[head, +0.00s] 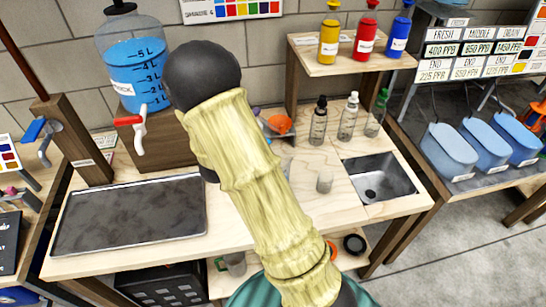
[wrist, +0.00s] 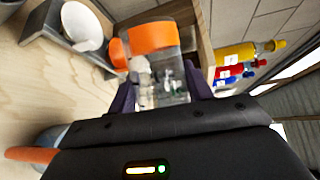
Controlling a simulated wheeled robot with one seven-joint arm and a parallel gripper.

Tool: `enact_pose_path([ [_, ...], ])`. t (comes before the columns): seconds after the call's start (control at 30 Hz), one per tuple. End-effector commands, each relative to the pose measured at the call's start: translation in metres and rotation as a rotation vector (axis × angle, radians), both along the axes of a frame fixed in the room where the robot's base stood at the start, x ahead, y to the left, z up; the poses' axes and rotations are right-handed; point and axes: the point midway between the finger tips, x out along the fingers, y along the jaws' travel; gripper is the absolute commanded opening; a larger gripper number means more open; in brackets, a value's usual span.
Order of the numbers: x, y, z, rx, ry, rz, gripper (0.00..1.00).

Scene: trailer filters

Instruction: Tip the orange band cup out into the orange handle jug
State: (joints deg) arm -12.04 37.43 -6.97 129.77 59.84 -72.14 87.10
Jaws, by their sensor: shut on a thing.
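In the wrist view my gripper (wrist: 160,88) is shut on a clear cup with a wide orange band (wrist: 150,37). The dark fingers press on either side of it. The shelf bottles lie sideways in this view, so the cup appears tipped onto its side; I cannot tell whether liquid is in it or leaving it. At the lower left of the wrist view, a pale bluish body with an orange bar looks like the orange handle jug (wrist: 38,153), partly hidden by my gripper body. In the head view my arm hides the gripper and most of the cup area.
A blue-filled dispenser (head: 137,78) stands behind the dark tray (head: 130,215). Dropper bottles (head: 318,123) and a small clear cup (head: 325,181) stand near the sink (head: 381,178). Yellow, red and blue bottles stand on the shelf (head: 348,60). A white bowl (wrist: 82,22) shows in the wrist view.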

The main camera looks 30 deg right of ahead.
Motion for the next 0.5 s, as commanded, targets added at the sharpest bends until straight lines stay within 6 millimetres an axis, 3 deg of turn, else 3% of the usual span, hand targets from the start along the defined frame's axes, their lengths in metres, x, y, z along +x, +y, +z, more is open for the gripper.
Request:
enact_pose_path([
  [0.5,0.0,0.012,-0.004,0.018,-0.056,0.016,0.2],
])
